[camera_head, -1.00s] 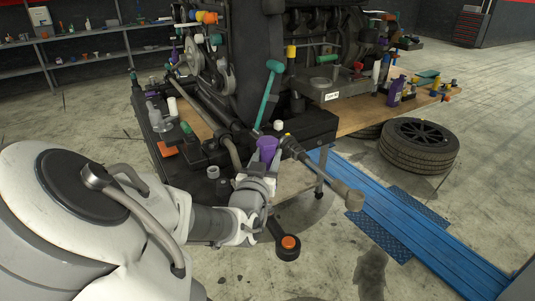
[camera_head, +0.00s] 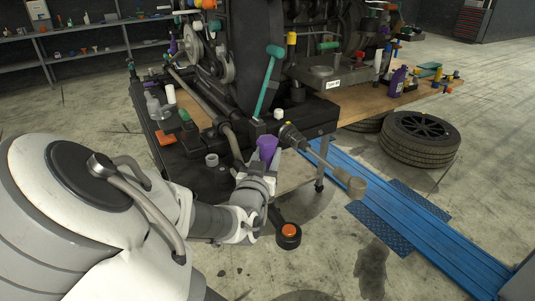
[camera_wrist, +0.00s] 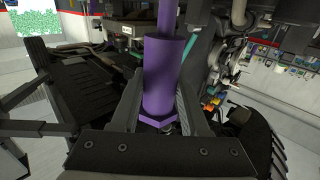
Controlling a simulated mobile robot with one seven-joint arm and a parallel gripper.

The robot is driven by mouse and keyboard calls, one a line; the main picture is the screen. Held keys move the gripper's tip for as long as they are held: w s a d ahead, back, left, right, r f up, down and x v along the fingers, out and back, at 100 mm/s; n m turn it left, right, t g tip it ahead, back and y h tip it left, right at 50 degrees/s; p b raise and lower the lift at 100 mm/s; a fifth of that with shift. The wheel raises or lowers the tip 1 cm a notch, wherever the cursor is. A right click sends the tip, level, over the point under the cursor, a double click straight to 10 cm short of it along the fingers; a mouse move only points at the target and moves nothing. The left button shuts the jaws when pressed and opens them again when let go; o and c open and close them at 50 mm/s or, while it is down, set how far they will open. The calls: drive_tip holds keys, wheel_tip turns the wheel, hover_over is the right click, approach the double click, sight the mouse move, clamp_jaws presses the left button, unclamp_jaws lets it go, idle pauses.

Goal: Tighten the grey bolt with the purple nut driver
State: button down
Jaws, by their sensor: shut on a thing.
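The purple nut driver (camera_head: 267,148) is in my gripper (camera_head: 264,162), near the front edge of the engine stand. In the wrist view the purple nut driver (camera_wrist: 164,75) stands between the two fingers of my gripper (camera_wrist: 163,112), with its wide handle between them and its thinner shaft running out of the top of the picture. The driver's tip is hidden from view. I cannot make out the grey bolt with certainty in either view.
The dark engine (camera_head: 265,60) stands on a black frame with a wooden shelf (camera_head: 365,108) full of small items. A tyre (camera_head: 420,140) and blue ramp (camera_head: 410,225) lie on the floor at right.

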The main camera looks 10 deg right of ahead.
drive_tip(key=shift+f+b, duration=0.75)
drive_tip(key=shift+f, duration=0.3)
drive_tip(key=c, duration=0.9)
unclamp_jaws()
clamp_jaws()
drive_tip(key=shift+r+p, duration=0.25)
drive_tip(key=shift+p, duration=0.15)
